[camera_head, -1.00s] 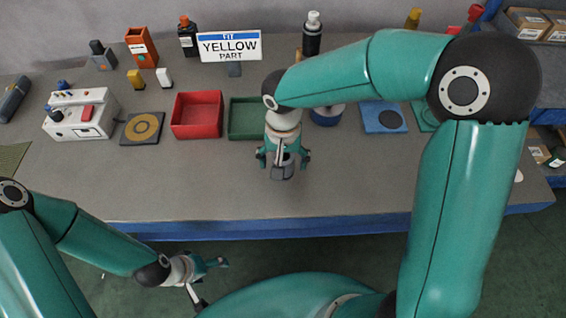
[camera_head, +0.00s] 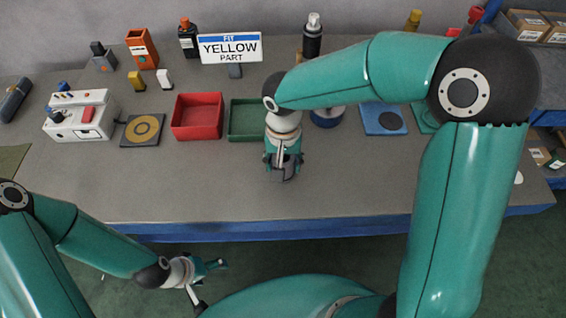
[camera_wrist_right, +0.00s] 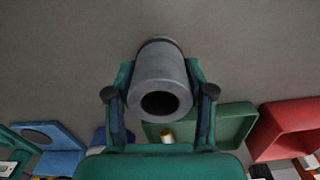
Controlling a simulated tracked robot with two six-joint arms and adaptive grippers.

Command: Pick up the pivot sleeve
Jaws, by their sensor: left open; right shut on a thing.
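The pivot sleeve (camera_wrist_right: 160,78) is a dark grey hollow cylinder with a round bore facing the camera in the right wrist view. My right gripper (camera_wrist_right: 160,95) is shut on it, with one finger on each side. In the head view the right gripper (camera_head: 284,163) is over the front middle of the table, and the grey sleeve (camera_head: 283,174) shows only partly below its fingers. Whether the sleeve touches the table is unclear. My left gripper (camera_head: 212,281) is open and empty, low in front of the table's front edge.
A red tray (camera_head: 197,96) and a green tray (camera_head: 245,103) stand behind the right gripper. A sign (camera_head: 230,47) reads "FIT YELLOW PART". The front table surface is clear.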

